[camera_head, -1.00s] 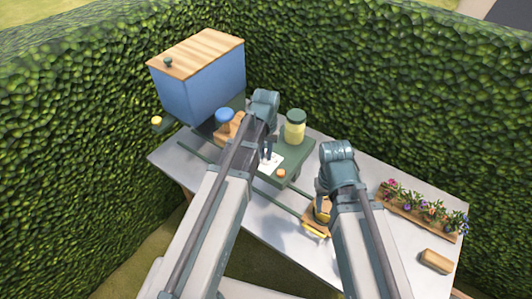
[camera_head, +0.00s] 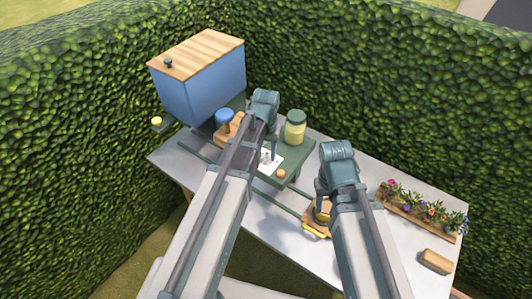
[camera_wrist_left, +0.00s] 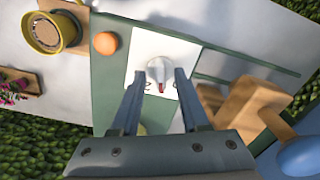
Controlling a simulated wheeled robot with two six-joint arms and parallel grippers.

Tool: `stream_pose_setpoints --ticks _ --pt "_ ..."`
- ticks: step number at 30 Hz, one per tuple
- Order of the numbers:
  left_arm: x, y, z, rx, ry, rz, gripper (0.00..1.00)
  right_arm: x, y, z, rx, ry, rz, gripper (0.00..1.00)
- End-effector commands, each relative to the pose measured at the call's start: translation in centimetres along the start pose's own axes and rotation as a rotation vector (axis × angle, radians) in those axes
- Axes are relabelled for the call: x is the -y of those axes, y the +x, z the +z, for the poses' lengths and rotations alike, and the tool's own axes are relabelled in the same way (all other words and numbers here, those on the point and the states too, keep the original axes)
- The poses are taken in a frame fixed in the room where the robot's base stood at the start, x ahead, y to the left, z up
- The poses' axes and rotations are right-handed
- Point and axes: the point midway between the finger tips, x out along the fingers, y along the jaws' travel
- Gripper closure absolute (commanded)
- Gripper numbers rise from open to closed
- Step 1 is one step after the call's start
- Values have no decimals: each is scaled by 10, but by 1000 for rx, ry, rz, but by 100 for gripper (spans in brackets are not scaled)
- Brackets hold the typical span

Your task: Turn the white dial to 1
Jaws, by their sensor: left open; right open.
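The white dial (camera_wrist_left: 160,68) sits on a white card (camera_wrist_left: 139,45) with printed digits, a 2 among them, and a red mark points toward my gripper's base. My left gripper (camera_wrist_left: 160,74) is open, its fingertips on either side of the dial; I cannot tell whether they touch it. In the head view the dial (camera_head: 266,156) shows small on the card beside my left gripper (camera_head: 271,152). My right gripper (camera_head: 322,207) is at a yellow pot (camera_head: 314,232) on a wooden base; its fingers are mostly hidden.
An orange knob (camera_wrist_left: 105,43) is beside the card. A wooden block with a blue knob (camera_head: 224,115), a jar with a green lid (camera_head: 295,127) and a blue box (camera_head: 205,85) stand nearby. A flower planter (camera_head: 423,209) is at the right. Hedges enclose the table.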

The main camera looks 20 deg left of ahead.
Motion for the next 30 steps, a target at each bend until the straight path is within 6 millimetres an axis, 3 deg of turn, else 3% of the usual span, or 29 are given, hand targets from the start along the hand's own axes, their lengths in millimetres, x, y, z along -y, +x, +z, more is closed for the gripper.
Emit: stream_pose_setpoints --ticks 8,24,30 --pt "0 -30 0 0 0 0 55 -3 -30 2 0 6 -1 50" --pt "0 -114 0 0 0 0 55 -10 -113 7 2 11 -3 50" --pt "0 -134 0 0 0 0 55 -12 -133 8 3 9 -3 50"
